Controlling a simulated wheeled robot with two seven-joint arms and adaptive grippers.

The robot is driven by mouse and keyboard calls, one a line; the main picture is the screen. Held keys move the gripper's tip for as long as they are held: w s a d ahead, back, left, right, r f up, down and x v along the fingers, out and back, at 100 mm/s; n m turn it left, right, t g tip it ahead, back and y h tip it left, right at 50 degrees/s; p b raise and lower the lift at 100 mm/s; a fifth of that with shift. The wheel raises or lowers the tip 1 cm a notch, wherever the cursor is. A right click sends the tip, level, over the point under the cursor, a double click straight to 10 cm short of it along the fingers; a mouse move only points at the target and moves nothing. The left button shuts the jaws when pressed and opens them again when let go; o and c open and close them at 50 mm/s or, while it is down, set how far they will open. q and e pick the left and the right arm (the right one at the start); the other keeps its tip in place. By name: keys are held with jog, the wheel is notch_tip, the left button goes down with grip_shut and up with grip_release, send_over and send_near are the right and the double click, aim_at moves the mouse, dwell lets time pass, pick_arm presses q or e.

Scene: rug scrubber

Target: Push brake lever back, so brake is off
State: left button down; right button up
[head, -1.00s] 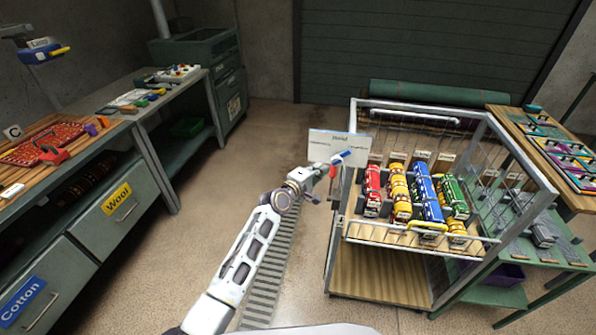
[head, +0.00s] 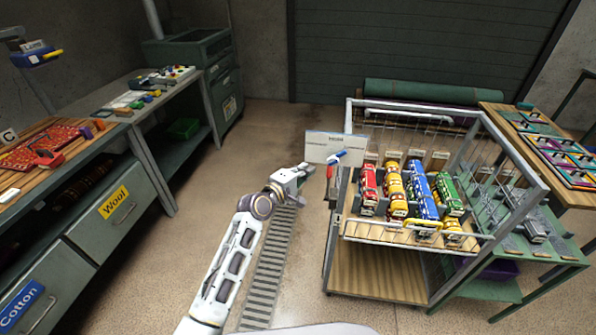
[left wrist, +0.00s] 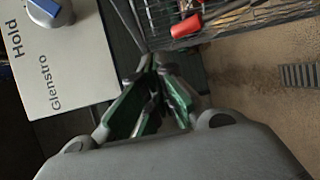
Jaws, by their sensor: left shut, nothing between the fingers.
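A red grip (head: 329,172) sits at the left side of the wheeled cage cart, below a white sign panel (head: 322,147). Which one is the brake lever is not labelled legibly in the head view. In the left wrist view, the red grip (left wrist: 186,26) lies beyond the fingers, and a blue knob (left wrist: 45,8) sits on the panel marked "Hold". My left gripper (head: 305,171) is shut and empty, just left of the red grip and apart from it. My right gripper is out of view.
A grey drawer bench (head: 112,205) stands at the left. A floor grate (head: 268,275) runs between them, with clear floor around it.

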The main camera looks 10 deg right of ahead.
pick_arm(q)
jog(key=shift+s+a+r, duration=1.05)
jog(key=shift+s+a, duration=0.1)
jog(key=shift+a, duration=0.15)
jog(key=shift+f, duration=0.1)
jog(key=s+a+f+m+g+y, duration=0.15)
jog(key=s+a+f, duration=0.3)
jog(key=f, duration=1.05)
jog(key=s+a+f+m+g+y, duration=0.1)
jog(key=s+a+f+y, duration=0.3)
jog(key=f, duration=1.1)
jog(key=s+a+f+m+g+y, duration=0.2)
jog(key=s+a+f, duration=0.3)
jog(key=f, duration=1)
jog(key=s+a+f+m+g, duration=0.2)
jog(key=s+a+f, duration=0.4)
jog(key=s+f, duration=0.35)
jog(key=s+a+f+m+g+y, duration=0.1)
jog(key=s+a+f, duration=0.3)
jog(key=s, duration=0.7)
jog(key=s+a+f+m+g+y, duration=0.1)
jog(key=s+a+f, duration=0.4)
jog(key=s, duration=0.6)
jog(key=s+a+f+m+g+y, duration=0.1)
jog(key=s+a+f+m, duration=0.3)
jog(key=s, duration=0.7)
jog(key=shift+s+a+f+g+y, duration=0.15)
jog(key=shift+s+f+g+y, duration=0.2)
jog(key=shift+f+g, duration=0.5)
